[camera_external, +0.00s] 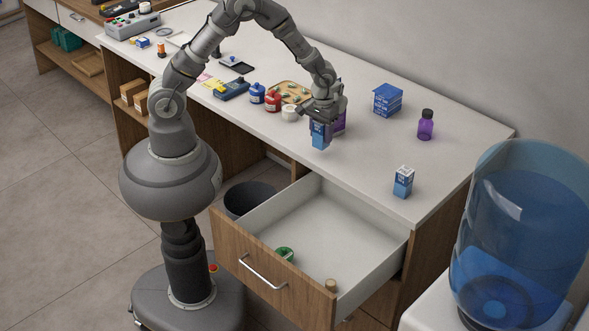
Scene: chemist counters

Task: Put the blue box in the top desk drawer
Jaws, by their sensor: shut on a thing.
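My gripper (321,119) is shut on a small upright blue box (320,138) with a pale label, near the front edge of the desk top. I cannot tell whether the box touches the desk or hangs just above it. The top desk drawer (262,235) is pulled out, in front of and below the gripper. A green roll (284,255) and a small tan cork-like piece (331,286) lie in it; most of its floor is bare. Another small blue and white box (403,182) stands at the desk's right front, and a larger blue box (387,99) stands farther back.
A purple object (340,121) is partly hidden behind my gripper. A purple bottle (426,125) stands at the right. A blue jar (257,93), red jar (272,101) and white jar (290,113) stand left of the gripper. A water cooler bottle (522,240) stands right of the drawer.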

